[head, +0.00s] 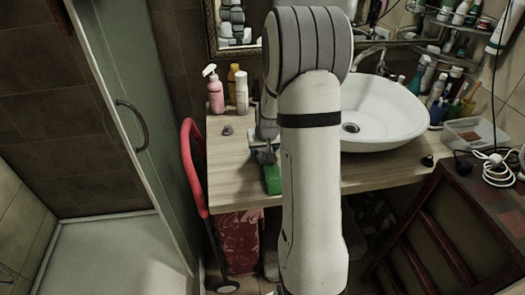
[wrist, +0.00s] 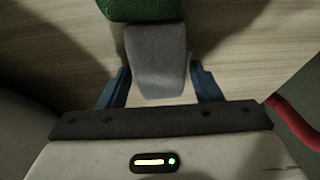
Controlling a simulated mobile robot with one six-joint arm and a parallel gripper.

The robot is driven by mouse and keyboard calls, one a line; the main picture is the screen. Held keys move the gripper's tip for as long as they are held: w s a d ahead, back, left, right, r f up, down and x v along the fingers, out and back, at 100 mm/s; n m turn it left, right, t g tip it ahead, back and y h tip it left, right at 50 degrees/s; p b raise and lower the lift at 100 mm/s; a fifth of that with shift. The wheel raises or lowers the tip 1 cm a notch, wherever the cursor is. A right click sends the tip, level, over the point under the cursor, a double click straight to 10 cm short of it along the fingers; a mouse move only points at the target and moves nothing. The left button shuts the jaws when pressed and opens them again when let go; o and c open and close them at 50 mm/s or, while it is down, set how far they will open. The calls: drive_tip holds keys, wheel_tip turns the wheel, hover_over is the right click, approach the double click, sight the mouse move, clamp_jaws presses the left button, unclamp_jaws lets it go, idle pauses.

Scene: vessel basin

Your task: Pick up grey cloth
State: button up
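The grey cloth (wrist: 157,55) looks like a small grey block on the wooden counter in the wrist view. A green piece (wrist: 140,8) adjoins its far end; the green piece also shows in the head view (head: 272,180). My gripper (wrist: 158,70) points down at the counter with its blue fingers apart, one on each side of the grey cloth. The fingers seem very close to its sides; firm contact cannot be made out. In the head view my gripper (head: 264,153) is over the counter's left part, and my arm hides much around it.
A white basin (head: 385,115) stands right of my arm on the counter (head: 228,165). Pink (head: 215,92), yellow and white bottles stand at the back left. A small dark object (head: 227,130) lies near them. A red-framed trolley (head: 192,165) stands at the counter's left edge.

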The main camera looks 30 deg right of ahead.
sight(264, 149)
drive_tip(key=c, duration=0.8)
drive_tip(key=shift+o, duration=0.2)
wheel_tip(264, 149, up, 10)
